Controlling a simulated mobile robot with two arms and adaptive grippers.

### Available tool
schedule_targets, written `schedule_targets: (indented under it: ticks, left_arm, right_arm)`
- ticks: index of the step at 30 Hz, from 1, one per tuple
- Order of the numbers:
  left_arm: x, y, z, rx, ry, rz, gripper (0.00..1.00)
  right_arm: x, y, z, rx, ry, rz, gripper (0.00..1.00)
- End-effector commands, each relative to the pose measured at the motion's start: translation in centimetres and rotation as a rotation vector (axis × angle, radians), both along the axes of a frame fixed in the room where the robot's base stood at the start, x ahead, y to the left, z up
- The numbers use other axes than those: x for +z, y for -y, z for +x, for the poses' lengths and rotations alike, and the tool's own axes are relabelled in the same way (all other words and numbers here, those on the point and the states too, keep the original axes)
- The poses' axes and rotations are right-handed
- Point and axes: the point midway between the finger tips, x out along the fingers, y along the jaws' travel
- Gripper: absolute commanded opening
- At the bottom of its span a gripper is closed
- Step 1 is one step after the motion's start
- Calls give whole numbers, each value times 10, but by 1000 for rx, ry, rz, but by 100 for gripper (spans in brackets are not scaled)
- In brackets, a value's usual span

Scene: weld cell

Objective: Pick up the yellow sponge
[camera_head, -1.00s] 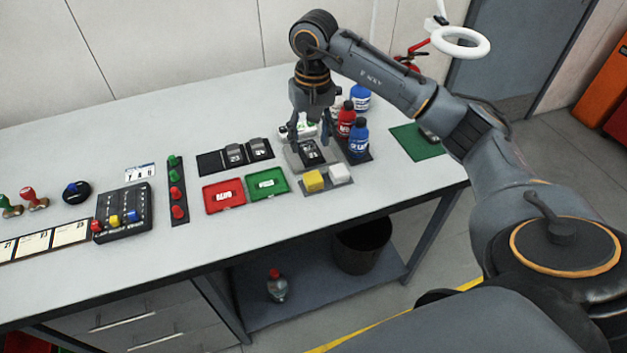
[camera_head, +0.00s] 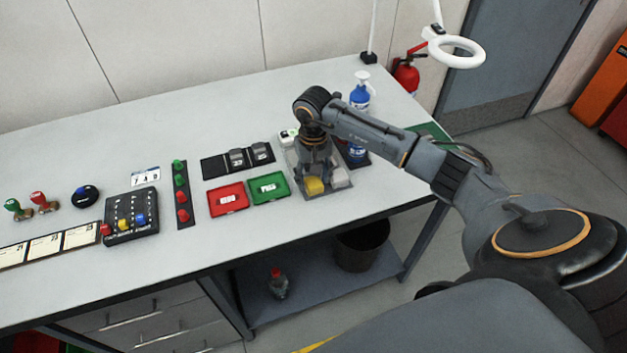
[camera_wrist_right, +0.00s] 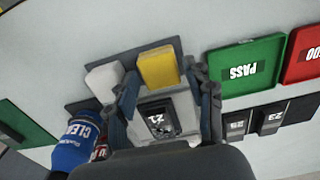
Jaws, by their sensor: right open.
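The yellow sponge (camera_head: 314,187) lies on a grey mat (camera_head: 327,196) near the front edge of the bench, left of a white block (camera_head: 340,178). In the right wrist view the sponge (camera_wrist_right: 158,68) shows between and just beyond my right gripper's fingers (camera_wrist_right: 163,88). My right gripper (camera_head: 317,172) is open and empty, pointing down over the mat right behind the sponge. Whether a finger touches the sponge I cannot tell. My left gripper is not in view.
Red (camera_head: 228,199) and green (camera_head: 269,188) trays lie left of the sponge. Blue bottles stand close by; one bottle (camera_wrist_right: 78,142) shows beside the fingers. A dark numbered block (camera_wrist_right: 162,120) sits on a grey holder behind the sponge. Bare bench lies in front of the trays.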

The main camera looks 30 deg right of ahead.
Motion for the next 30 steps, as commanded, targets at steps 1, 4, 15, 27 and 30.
schedule_targets:
  ticks: [1, 4, 15, 27, 30]
  left_arm:
    - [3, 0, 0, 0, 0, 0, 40]
    - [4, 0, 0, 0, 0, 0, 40]
    - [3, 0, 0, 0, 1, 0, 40]
    - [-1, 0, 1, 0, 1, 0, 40]
    - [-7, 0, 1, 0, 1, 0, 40]
  right_arm:
    - [-4, 0, -1, 0, -3, 2, 53]
    - [-10, 0, -1, 1, -1, -1, 53]
    - [-11, 0, 0, 1, 0, -1, 24]
    - [-7, 0, 1, 1, 3, -1, 24]
    - [-1, 1, 1, 1, 5, -1, 24]
